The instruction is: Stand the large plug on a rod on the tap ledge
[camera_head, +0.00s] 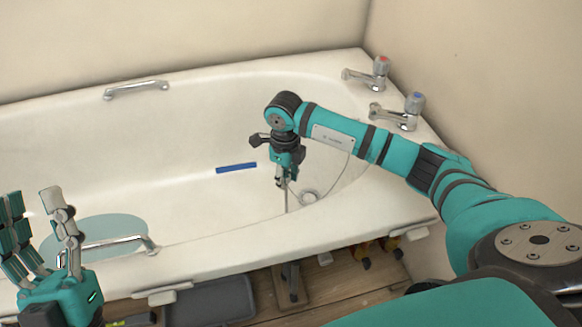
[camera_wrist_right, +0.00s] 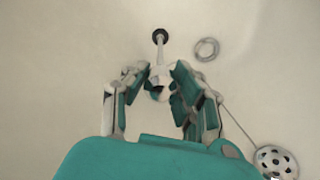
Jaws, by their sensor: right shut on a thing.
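My right gripper (camera_head: 286,168) hangs inside the bath near its drain end and is shut on a thin pale rod (camera_head: 286,196) pointing down. In the right wrist view the gripper (camera_wrist_right: 160,88) closes around this pale rod (camera_wrist_right: 160,55), which ends in a small dark round piece (camera_wrist_right: 160,36). The part within the fingers is mostly hidden. The tap ledge (camera_head: 398,90) is the bath's right end, with a red-topped tap (camera_head: 380,70) and a blue-topped tap (camera_head: 412,106). My left gripper (camera_head: 38,225) is open and empty at lower left.
A ring-shaped drain (camera_head: 309,196) is in the bath floor, also in the wrist view (camera_wrist_right: 207,49). A perforated overflow plate (camera_wrist_right: 276,163) has a thin chain. A blue strip (camera_head: 236,167) lies in the bath. Grab handles (camera_head: 136,89) and a teal oval (camera_head: 95,230) are at left.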

